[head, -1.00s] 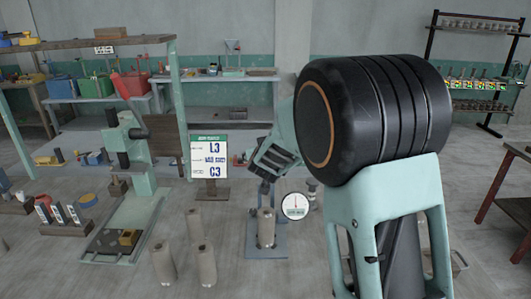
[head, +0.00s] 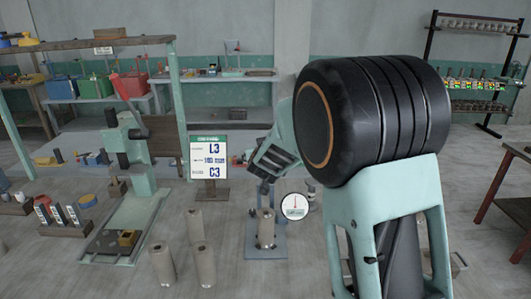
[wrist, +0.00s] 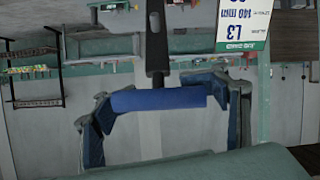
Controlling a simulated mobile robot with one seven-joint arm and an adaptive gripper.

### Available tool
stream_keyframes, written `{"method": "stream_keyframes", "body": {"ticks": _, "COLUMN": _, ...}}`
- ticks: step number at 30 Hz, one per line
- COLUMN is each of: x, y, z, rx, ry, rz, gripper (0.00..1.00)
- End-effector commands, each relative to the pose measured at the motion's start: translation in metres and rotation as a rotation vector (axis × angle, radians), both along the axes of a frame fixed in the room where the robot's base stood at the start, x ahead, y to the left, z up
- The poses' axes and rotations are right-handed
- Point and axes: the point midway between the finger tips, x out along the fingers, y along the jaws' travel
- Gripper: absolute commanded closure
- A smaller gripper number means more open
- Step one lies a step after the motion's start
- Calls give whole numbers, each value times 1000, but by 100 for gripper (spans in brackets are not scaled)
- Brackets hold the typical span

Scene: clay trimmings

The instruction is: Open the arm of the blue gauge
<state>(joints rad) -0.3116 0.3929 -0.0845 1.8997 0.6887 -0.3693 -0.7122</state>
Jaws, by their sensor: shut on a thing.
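The blue gauge stands on the floor area in the middle of the head view, with a flat blue-grey base (head: 266,246) and a round white dial (head: 294,207). A grey-brown clay cylinder (head: 266,229) stands upright on the base. My gripper (head: 267,180) reaches down just above it, behind the dial. In the wrist view my gripper (wrist: 165,112) is shut on a blue bar-shaped handle (wrist: 150,101), which lies crosswise between the fingers. A dark stem (wrist: 155,45) runs from the handle. In the head view the handle is hard to make out.
A sign (head: 209,158) reading L3 and C3 stands behind left of the gauge. Several loose clay cylinders (head: 195,225) stand to its left. A green press (head: 130,160) is farther left, a dark red table (head: 510,195) at the right. The floor behind the gauge is partly clear.

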Motion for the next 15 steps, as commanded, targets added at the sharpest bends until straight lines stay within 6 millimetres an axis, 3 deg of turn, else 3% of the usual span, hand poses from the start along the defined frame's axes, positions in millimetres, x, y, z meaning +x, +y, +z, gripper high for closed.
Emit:
{"method": "stream_keyframes", "body": {"ticks": 2, "x": -1, "y": -2, "z": -4, "rx": 2, "ry": 6, "rz": -4, "gripper": 89}}
{"method": "stream_keyframes", "body": {"ticks": 3, "x": -1, "y": -2, "z": -4, "rx": 2, "ry": 7, "rz": -4, "gripper": 42}}
{"method": "stream_keyframes", "body": {"ticks": 11, "x": -1, "y": -1, "z": -3, "rx": 0, "ry": 5, "rz": -2, "gripper": 14}}
{"method": "stream_keyframes", "body": {"ticks": 15, "x": -1, "y": -1, "z": -2, "rx": 1, "ry": 4, "rz": -1, "gripper": 13}}
